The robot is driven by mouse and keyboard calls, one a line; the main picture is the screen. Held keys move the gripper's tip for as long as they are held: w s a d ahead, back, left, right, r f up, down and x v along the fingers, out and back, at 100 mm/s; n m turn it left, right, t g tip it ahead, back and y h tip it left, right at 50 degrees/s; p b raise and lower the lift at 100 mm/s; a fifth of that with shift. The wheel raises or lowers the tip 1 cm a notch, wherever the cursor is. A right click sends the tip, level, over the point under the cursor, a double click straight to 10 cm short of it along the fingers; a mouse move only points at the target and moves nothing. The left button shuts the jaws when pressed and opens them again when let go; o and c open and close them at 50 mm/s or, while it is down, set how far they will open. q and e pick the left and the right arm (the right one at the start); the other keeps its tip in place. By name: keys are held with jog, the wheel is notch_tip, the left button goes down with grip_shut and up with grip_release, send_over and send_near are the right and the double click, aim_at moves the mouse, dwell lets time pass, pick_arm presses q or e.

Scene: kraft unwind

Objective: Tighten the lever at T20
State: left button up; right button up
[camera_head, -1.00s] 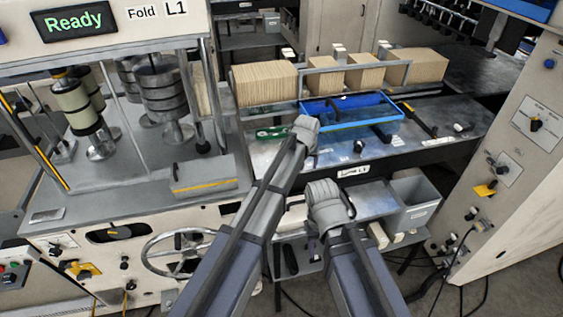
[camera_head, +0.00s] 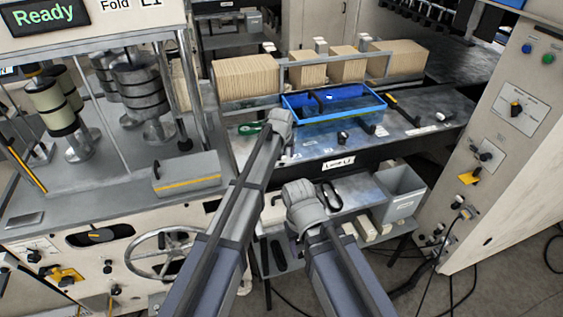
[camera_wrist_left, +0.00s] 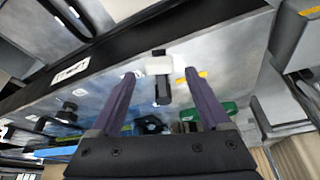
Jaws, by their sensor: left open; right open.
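No marking T20 is readable, so I cannot tell which part is that lever. My left gripper (camera_wrist_left: 155,75) is open in the left wrist view. A dark bar with a white block (camera_wrist_left: 160,66) shows between its fingers, and I cannot tell whether they touch it. In the head view the left gripper (camera_head: 282,122) is over the front of the metal bench, its fingers hidden by its own wrist. My right gripper (camera_head: 305,203) is lower, over the shelf below the bench, its fingertips not clear.
A blue tray (camera_head: 375,112), a green tool (camera_head: 249,128) and small dark parts lie on the bench (camera_head: 440,112). Brown card stacks (camera_head: 245,78) stand behind. A grey bin (camera_head: 402,190) is on the lower right. A machine with a handwheel (camera_head: 165,233) is at left, a control panel (camera_head: 515,108) at right.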

pick_arm(q)
jog(key=shift+b+x, duration=0.7)
jog(key=shift+x, duration=0.55)
grip_shut()
dwell(0.5)
